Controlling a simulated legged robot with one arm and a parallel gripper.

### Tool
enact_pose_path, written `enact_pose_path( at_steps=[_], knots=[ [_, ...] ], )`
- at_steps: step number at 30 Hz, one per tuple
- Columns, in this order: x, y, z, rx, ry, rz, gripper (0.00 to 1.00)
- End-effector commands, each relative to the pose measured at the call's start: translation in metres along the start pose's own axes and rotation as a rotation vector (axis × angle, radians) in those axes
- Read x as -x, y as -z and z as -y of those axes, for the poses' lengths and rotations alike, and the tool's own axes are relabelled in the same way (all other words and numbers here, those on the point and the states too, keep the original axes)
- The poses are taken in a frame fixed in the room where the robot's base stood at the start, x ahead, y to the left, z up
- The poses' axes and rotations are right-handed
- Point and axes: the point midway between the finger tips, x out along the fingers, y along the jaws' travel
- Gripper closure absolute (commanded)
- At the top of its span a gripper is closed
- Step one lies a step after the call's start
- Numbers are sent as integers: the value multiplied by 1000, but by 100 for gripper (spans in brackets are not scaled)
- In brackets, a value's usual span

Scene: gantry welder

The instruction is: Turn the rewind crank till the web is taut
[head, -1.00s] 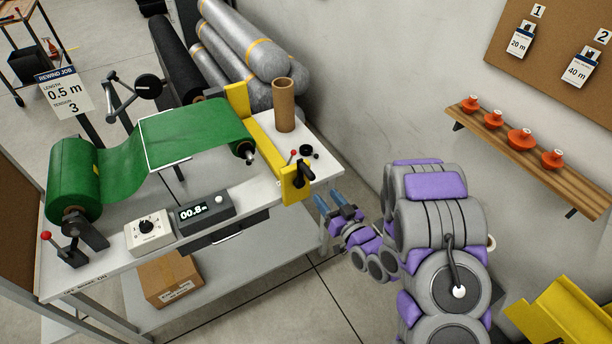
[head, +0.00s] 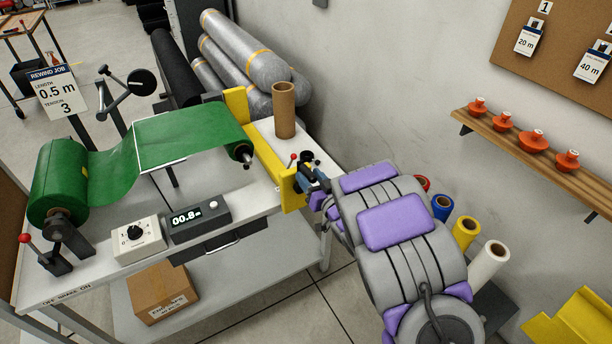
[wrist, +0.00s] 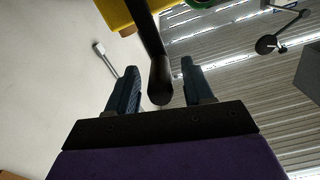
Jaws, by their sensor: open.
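The green web (head: 112,175) runs from the large green roll (head: 55,185) on the left, dips, then crosses a flat white-edged frame to the rewind core (head: 242,152) on the right. My gripper (head: 310,180) is at the yellow end bracket (head: 288,190) on the bench's right end, where it largely hides the rewind crank. In the wrist view a black crank handle (wrist: 160,80) reaches down between my two blue fingers (wrist: 158,68). The fingers are open, with a gap visible on both sides of the handle.
A counter box (head: 198,217) reads 00.8 m beside a white dial box (head: 138,238). The job card (head: 56,93) reads 0.5 m, tension 3. A cardboard tube (head: 284,110) stands behind the bracket. Coloured rolls (head: 465,232) stand right of my arm.

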Motion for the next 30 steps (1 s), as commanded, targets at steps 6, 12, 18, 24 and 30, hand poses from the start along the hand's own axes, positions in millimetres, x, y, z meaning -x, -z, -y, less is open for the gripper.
enact_pose_path(
  at_steps=[6,12,18,24,30],
  knots=[
    [-22,-1,0,0,0,1,48],
    [-28,0,0,0,1,-1,48],
    [-28,0,0,0,0,0,48],
    [-28,0,0,0,0,0,66],
    [-28,0,0,1,0,0,85]
  ],
)
